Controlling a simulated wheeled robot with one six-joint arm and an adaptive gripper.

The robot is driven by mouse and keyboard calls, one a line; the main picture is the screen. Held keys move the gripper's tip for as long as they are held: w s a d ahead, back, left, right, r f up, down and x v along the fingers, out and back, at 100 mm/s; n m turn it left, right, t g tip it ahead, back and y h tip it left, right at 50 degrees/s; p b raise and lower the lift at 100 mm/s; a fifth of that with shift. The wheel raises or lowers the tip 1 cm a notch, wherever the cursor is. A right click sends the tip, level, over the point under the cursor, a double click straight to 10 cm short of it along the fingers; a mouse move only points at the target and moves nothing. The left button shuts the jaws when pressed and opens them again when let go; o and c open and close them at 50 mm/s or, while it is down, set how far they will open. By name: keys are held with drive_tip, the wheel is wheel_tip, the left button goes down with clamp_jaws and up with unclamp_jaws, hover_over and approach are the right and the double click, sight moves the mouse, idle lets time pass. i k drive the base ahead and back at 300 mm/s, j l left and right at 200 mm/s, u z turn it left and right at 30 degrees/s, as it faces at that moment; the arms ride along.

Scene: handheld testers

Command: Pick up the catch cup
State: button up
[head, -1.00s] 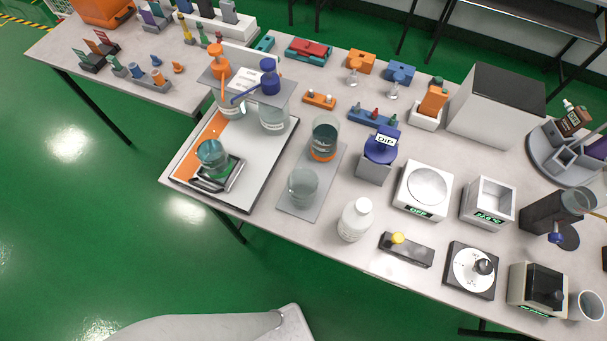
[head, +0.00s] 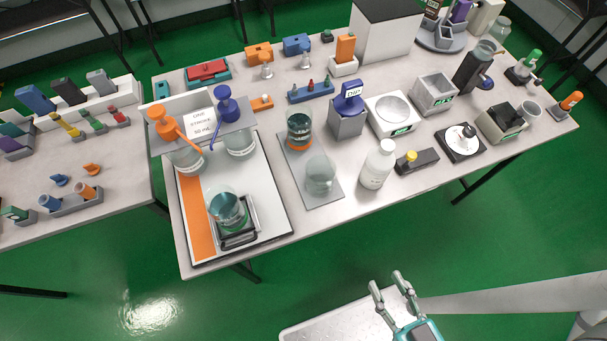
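No label in view names the catch cup, so I cannot tell for certain which vessel it is. A small white cup (head: 529,111) stands near the table's right end, beside a dark tester (head: 502,123). A clear empty beaker (head: 320,176) stands on a grey mat (head: 324,199). A beaker with teal liquid (head: 228,207) sits in a black-framed holder on the tray at left. My gripper (head: 388,281) is open and empty at the bottom, in front of the table and apart from all vessels.
A white bottle (head: 377,165) and a black block with a yellow knob (head: 417,160) stand near the front edge. A beaker with an orange band (head: 299,129) stands behind the clear one. Balances and a dial device (head: 461,142) crowd the right side.

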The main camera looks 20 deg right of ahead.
sight(532, 111)
drive_tip(key=z, duration=1.5)
drive_tip(key=i+l, duration=0.15)
drive_tip(key=l, duration=0.25)
drive_tip(key=i+l, duration=0.15)
drive_tip(key=l, duration=0.2)
drive_tip(key=i+l+z, duration=0.1)
drive_tip(key=l, duration=0.3)
drive_tip(key=i+l, duration=0.45)
drive_tip(key=l, duration=0.3)
